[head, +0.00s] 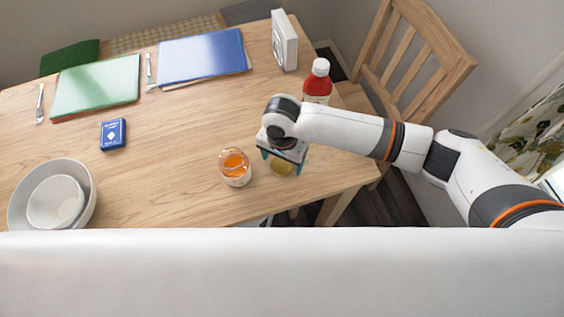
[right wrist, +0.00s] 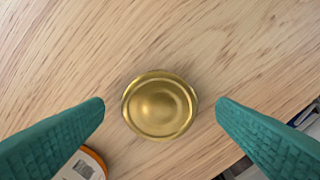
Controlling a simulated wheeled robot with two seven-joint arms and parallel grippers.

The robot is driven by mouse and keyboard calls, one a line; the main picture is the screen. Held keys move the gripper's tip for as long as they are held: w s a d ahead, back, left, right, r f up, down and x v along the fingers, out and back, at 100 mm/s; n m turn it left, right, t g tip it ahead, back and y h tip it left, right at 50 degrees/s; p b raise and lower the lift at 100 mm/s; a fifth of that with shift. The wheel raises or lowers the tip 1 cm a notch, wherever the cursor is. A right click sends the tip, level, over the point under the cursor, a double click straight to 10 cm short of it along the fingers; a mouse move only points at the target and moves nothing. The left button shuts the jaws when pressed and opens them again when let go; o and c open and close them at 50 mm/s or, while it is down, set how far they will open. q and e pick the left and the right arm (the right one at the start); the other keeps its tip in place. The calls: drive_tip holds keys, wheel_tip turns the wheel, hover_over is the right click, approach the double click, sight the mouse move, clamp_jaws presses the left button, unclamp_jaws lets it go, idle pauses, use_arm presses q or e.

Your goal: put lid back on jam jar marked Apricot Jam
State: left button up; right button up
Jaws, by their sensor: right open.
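A gold lid (right wrist: 160,105) lies on the wooden table (head: 180,130), near its front right edge. In the head view the lid (head: 283,166) shows partly below my right gripper (head: 284,158). The right gripper is open above the lid, its two teal fingers apart on either side with gaps, as the right wrist view (right wrist: 160,104) shows. A glass jar with orange content (head: 235,168) stands upright and lidless just left of the gripper. Part of the jar shows at the lower left of the right wrist view (right wrist: 82,166). Its label cannot be read. My left gripper is not in view.
A red bottle with a white cap (head: 317,82) stands behind my right arm. Nested bowls (head: 82,170) are at the left, a small blue box (head: 113,134) behind them. The table's middle is clear.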

sight(282, 165)
drive_tip(key=shift+f, duration=0.4)
drive_tip(key=c, duration=1)
drive_tip(key=shift+c, duration=0.2)
wheel_tip(282, 165, up, 10)
